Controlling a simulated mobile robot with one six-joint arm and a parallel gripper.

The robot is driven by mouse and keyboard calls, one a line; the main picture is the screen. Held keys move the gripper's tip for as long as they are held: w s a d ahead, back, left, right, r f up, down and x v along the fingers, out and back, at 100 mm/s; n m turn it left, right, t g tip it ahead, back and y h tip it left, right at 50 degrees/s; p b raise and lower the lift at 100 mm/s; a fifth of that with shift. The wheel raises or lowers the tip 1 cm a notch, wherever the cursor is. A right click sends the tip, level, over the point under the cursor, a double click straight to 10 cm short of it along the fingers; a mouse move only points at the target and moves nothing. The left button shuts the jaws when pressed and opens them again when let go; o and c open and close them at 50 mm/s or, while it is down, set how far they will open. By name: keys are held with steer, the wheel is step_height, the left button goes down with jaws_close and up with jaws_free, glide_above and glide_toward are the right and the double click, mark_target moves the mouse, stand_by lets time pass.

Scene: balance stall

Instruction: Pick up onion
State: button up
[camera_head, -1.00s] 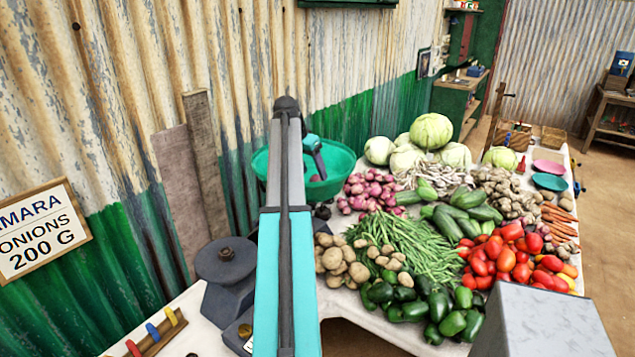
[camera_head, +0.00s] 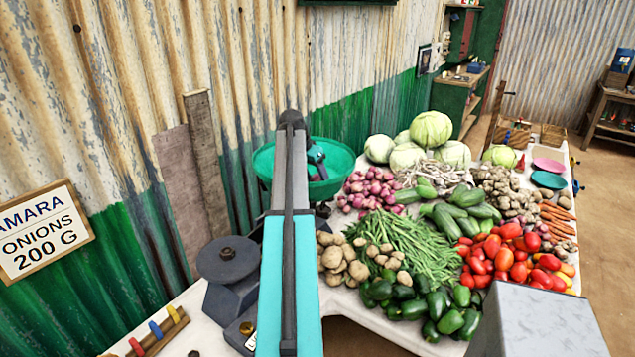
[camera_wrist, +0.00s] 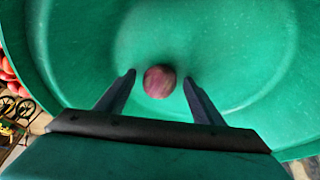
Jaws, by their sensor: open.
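In the wrist view, a single purplish-red onion (camera_wrist: 160,81) lies in the green pan (camera_wrist: 255,35). My gripper (camera_wrist: 159,78) is open, with one finger to each side of the onion. There is a visible gap between each finger and the onion. In the head view, the green pan (camera_head: 338,180) is on the scale behind my arm, and my gripper (camera_head: 317,165) is over it. The onion in the pan is hidden there. A pile of pinkish-purple onions (camera_head: 372,188) lies on the table just right of the pan.
Potatoes (camera_head: 340,262), green beans (camera_head: 415,245), green peppers (camera_head: 430,305) and tomatoes (camera_head: 505,255) crowd the table right of my arm. A dark round scale plate (camera_head: 227,258) stands to the left. A corrugated wall (camera_head: 110,120) runs close behind, with an onion sign (camera_head: 40,235).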

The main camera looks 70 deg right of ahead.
mark_target(315, 175)
steer(key=c, duration=1.2)
steer(key=shift+r, duration=0.1)
steer(key=shift+r+b, duration=1.25)
steer(key=shift+r, duration=3.7)
